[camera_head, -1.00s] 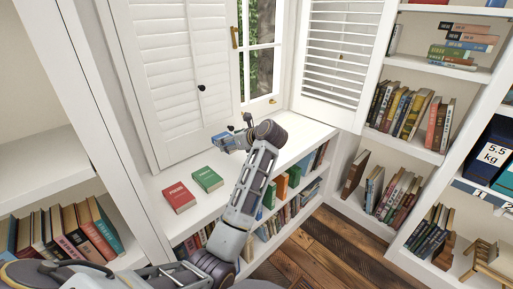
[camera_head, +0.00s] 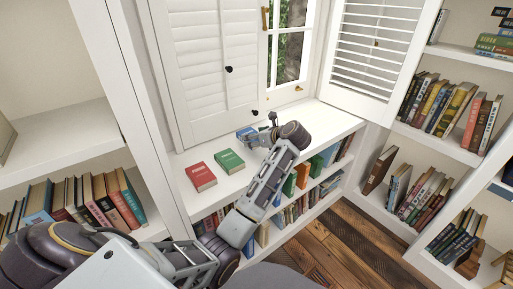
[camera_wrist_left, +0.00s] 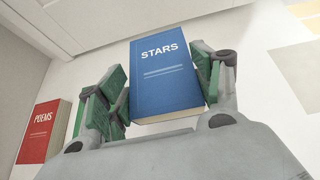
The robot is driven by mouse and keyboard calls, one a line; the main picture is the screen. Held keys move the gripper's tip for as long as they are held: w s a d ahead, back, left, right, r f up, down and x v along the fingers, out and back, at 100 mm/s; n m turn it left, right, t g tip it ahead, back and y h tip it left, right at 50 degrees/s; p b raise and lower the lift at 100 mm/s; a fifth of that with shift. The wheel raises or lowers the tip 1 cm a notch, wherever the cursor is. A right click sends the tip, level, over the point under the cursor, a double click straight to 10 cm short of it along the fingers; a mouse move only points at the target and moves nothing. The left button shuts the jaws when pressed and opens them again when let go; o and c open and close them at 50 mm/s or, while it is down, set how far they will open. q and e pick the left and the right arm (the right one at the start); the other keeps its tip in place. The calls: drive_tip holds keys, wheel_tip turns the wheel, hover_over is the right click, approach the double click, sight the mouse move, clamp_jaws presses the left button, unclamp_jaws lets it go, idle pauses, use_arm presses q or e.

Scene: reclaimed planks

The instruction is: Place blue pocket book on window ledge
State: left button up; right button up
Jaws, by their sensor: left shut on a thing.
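The blue pocket book (camera_head: 246,133), titled STARS, is at the window end of the white ledge (camera_head: 262,172), beyond the green book. My left gripper (camera_head: 260,135) is shut on it. In the left wrist view the blue book (camera_wrist_left: 164,78) sits between the two green-padded fingers, cover facing the camera. It is at or just above the ledge surface; I cannot tell whether it touches. My right gripper is not in view.
A red book (camera_head: 201,177) and a green book (camera_head: 229,161) lie flat on the ledge. White shutters (camera_head: 208,80) stand behind, with a shutter knob close to the gripper. Filled shelves lie below and at right. The ledge right of my arm is clear.

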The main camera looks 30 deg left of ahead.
sight(256, 153)
use_arm(q)
drive_tip(key=shift+f, duration=0.25)
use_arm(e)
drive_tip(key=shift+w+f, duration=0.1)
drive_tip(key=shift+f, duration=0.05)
use_arm(q)
drive_tip(key=shift+f, duration=0.55)
drive_tip(key=shift+f+b, duration=0.5)
drive_tip(key=shift+f, duration=0.85)
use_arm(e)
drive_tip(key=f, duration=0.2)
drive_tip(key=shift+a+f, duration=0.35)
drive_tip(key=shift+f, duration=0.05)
use_arm(q)
drive_tip(key=shift+f, duration=0.1)
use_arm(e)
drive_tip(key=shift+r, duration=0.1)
use_arm(q)
drive_tip(key=o, duration=1)
drive_tip(key=shift+c, duration=0.2)
drive_tip(key=shift+o, duration=0.5)
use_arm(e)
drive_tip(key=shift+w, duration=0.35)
